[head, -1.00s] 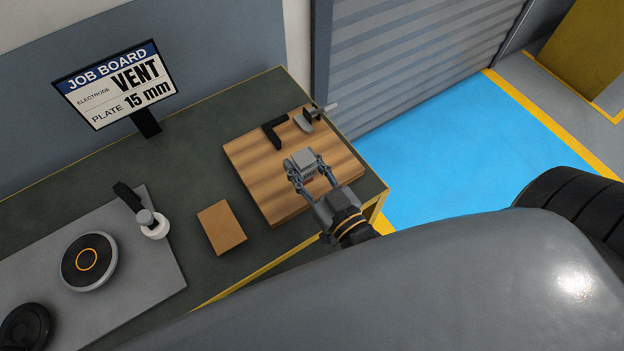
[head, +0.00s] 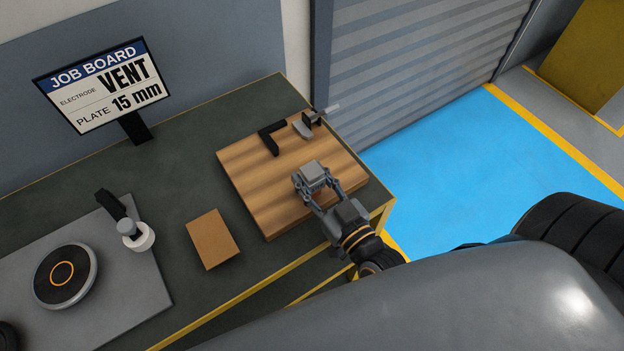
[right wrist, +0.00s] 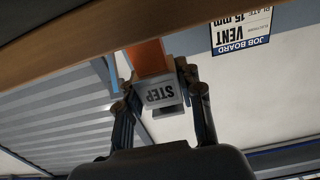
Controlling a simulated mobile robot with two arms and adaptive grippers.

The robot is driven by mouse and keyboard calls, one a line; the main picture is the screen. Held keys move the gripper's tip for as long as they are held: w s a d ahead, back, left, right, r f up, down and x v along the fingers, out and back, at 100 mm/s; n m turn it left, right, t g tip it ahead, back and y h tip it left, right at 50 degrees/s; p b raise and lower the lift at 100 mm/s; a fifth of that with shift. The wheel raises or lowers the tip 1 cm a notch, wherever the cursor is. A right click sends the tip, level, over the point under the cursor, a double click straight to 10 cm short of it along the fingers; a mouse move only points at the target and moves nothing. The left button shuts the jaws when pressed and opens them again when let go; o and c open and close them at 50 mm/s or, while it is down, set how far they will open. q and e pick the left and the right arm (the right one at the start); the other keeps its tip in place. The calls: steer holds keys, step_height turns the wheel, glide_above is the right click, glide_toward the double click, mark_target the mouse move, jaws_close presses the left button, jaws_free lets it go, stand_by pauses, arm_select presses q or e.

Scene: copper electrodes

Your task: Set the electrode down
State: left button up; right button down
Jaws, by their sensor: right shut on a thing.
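My right gripper (head: 318,190) is shut on an electrode with a grey block (head: 313,172) at its top, over the right part of a wooden board (head: 250,165). In the right wrist view the grey block (right wrist: 162,92) reads "STEP" and sits between the fingers (right wrist: 160,100). An orange-copper part (right wrist: 149,57) runs from the block to the wooden board's edge (right wrist: 60,48). I cannot tell whether it touches the wood. My left gripper is not in view.
A black L-shaped piece (head: 269,140) and a grey clamp-like part (head: 304,129) are at the board's back. A brown block (head: 212,239) lies left of the board. The job board (head: 104,87) reads VENT, 15 mm. A grey plate (head: 135,287) carries a round device (head: 65,276).

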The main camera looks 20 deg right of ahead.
steer(key=shift+r, duration=0.1)
steer(key=c, duration=0.9)
jaws_free()
steer(key=shift+f, duration=0.25)
steer(key=shift+o, duration=0.2)
